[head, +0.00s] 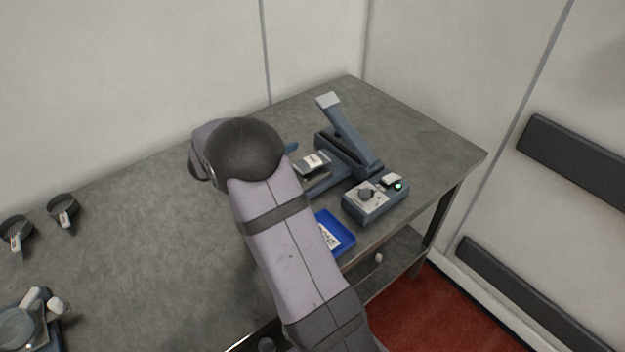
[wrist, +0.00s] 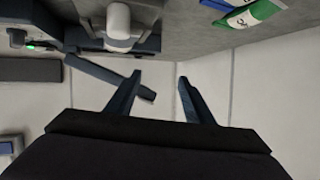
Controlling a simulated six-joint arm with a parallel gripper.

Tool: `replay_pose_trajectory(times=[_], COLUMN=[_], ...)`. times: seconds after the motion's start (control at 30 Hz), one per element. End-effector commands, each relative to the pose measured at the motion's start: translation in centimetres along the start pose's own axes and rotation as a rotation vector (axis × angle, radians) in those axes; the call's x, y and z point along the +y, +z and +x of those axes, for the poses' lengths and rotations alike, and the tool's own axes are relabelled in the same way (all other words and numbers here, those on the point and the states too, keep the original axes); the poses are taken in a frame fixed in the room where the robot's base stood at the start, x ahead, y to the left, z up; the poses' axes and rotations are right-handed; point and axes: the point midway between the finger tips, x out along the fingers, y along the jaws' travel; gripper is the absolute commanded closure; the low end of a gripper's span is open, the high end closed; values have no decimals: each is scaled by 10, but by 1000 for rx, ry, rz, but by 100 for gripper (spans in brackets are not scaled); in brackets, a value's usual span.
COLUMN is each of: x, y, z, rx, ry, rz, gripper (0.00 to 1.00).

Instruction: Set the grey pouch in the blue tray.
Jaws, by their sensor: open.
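A small pale grey item with a dark mark, which looks like the grey pouch (head: 312,161), lies beside the dark blue-grey sealer in the head view. In the head view my arm hides most or all of the gripper.
The sealer (head: 347,138) has a raised arm. A control box (head: 375,202) with a green light stands in front of it. Two dark scoops (head: 62,208) and a device (head: 22,325) are at the left. A green packet (wrist: 250,13) shows in the wrist view. The table's left middle is clear.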

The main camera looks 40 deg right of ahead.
Motion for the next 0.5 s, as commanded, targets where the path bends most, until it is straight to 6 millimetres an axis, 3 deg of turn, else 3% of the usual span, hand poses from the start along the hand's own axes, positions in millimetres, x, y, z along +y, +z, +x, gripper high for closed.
replay_pose_trajectory(times=[0.03,0.2,0.5], x=[17,54,66], y=[17,31,33], z=[11,17,21], rx=[12,26,26], ry=[82,268,321], rz=[6,7,5], gripper=[52,52,52])
